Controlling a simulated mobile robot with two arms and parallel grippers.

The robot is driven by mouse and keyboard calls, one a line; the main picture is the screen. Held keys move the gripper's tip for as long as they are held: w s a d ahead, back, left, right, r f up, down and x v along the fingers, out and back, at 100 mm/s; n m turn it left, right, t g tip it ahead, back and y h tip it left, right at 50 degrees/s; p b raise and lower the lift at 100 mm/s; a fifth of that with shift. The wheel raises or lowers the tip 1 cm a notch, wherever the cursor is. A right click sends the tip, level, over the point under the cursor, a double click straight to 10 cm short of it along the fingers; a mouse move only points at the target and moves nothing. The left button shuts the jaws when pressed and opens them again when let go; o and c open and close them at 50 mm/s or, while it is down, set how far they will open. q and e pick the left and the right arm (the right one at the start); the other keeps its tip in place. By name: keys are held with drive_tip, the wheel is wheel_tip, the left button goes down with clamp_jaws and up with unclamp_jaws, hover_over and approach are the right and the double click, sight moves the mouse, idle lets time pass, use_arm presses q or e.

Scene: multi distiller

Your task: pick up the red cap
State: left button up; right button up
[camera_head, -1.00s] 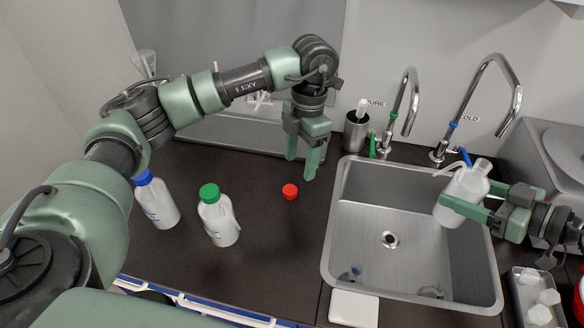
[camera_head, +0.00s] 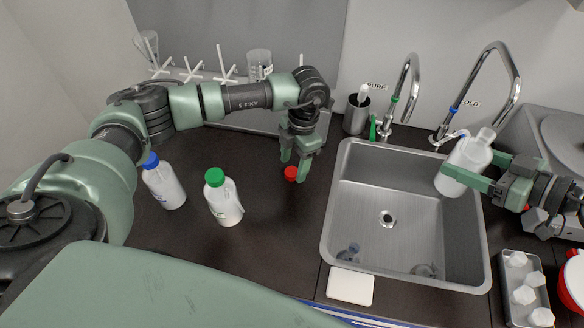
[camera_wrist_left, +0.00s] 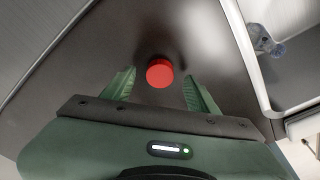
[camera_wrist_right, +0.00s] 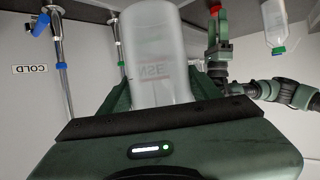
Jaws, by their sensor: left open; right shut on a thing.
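The red cap (camera_head: 291,173) lies on the dark counter, left of the sink. My left gripper (camera_head: 296,176) is open and points down right at the cap. In the left wrist view the cap (camera_wrist_left: 160,73) shows between the two open green fingers (camera_wrist_left: 160,90), with a gap on each side. My right gripper (camera_head: 462,176) is shut on a white uncapped bottle (camera_head: 466,160), held slightly tilted over the right side of the sink. The bottle (camera_wrist_right: 157,55) fills the middle of the right wrist view.
A green-capped bottle (camera_head: 222,200) and a blue-capped bottle (camera_head: 164,184) stand on the counter to the left. The steel sink (camera_head: 340,240) is at right, with two taps behind it. A dark cup (camera_head: 356,115) stands behind the cap.

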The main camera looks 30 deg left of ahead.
use_arm(q)
drive_tip(key=shift+s+a+f, duration=0.1)
drive_tip(key=shift+f, duration=0.8)
drive_tip(key=shift+c, duration=0.3)
clamp_jaws()
